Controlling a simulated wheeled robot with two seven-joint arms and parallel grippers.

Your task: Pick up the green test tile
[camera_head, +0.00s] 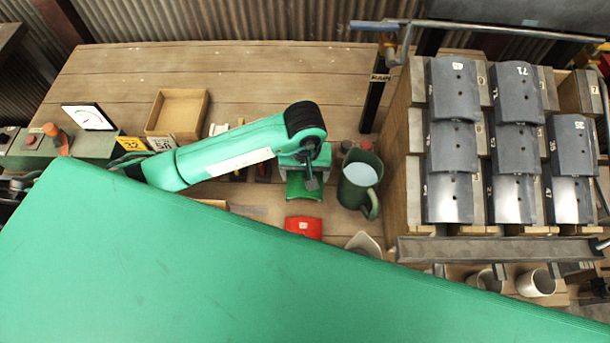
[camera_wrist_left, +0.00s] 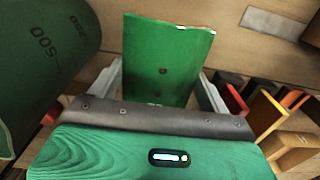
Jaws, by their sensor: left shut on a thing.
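The green test tile (camera_head: 304,190) is a curved green piece with small holes, below the end of my left arm in the head view. In the left wrist view the tile (camera_wrist_left: 165,55) stands out between the grey fingers, its far edge chipped. My left gripper (camera_head: 306,175) is shut on it; the fingers also show in the left wrist view (camera_wrist_left: 160,84). The near end of the tile is hidden behind the gripper's body. I cannot tell how far it is above the bench. My right gripper is not in view.
A green jug (camera_head: 361,178) stands close right of the gripper. A red tile (camera_head: 303,227) lies just nearer. A rack of numbered grey tiles (camera_head: 452,146) stands at the right. An open wooden box (camera_head: 178,112) is at the left. The bench's back (camera_head: 240,70) is clear.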

